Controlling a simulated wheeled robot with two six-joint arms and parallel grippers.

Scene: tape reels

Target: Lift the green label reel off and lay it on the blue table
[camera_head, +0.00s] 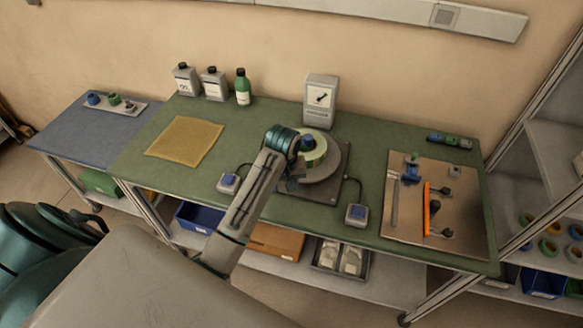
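The green label reel (321,151), a pale ring with green on it, sits on the round grey platter (327,170) of a machine on the green workbench. A blue knob (307,142) stands at its middle. My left gripper (297,160) is at the reel's left side, close to it. My own wrist hides the fingers and part of the reel, so I cannot tell whether they touch or grip it. The blue table (75,138) stands at the far left, beside the workbench. My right gripper is not in view.
A small tray (125,108) with coloured parts lies at the blue table's back; its front is clear. A yellow mat (185,138), bottles (243,88) and a blue-buttoned box (228,183) are on the workbench. A tool board (410,225) lies to the right.

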